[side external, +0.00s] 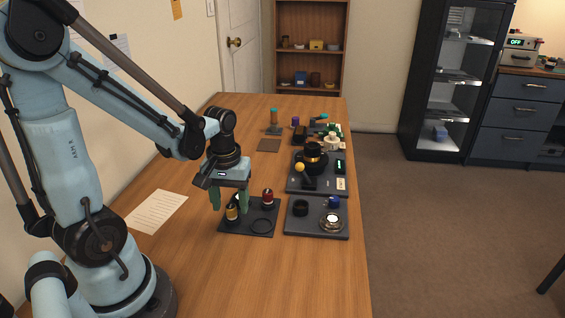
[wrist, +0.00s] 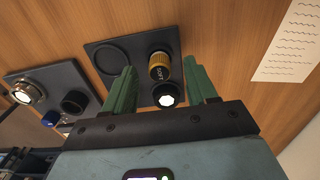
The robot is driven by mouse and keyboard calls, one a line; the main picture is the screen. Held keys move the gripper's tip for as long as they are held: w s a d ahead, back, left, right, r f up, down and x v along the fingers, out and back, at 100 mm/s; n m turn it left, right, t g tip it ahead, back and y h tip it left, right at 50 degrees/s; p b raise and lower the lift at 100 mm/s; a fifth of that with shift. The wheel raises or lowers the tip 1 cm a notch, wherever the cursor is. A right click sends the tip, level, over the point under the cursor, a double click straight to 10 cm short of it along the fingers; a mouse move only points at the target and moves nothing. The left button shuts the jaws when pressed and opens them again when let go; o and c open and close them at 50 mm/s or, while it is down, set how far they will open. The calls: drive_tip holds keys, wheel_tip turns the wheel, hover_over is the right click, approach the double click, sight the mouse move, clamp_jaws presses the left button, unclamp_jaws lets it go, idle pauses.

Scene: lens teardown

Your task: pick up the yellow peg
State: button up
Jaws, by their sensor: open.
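The yellow peg (side external: 232,213) stands at the front left of a dark square tray (side external: 249,233). In the wrist view the fingertips (wrist: 158,64) lie on either side of the yellow peg with gaps between. I cannot tell whether the tips are level with the peg or just above it. The peg's lower part is hard to see.
A white-topped dark cylinder (wrist: 166,97) stands close beside the yellow peg. A red peg (side external: 267,198) and a flat black ring (side external: 262,226) share the tray. A second tray (side external: 316,232) with lens parts is to the right. A paper sheet (side external: 156,211) lies left.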

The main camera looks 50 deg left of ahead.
drive_tip(key=shift+f, duration=0.65)
clamp_jaws()
drive_tip(key=shift+r, duration=0.1)
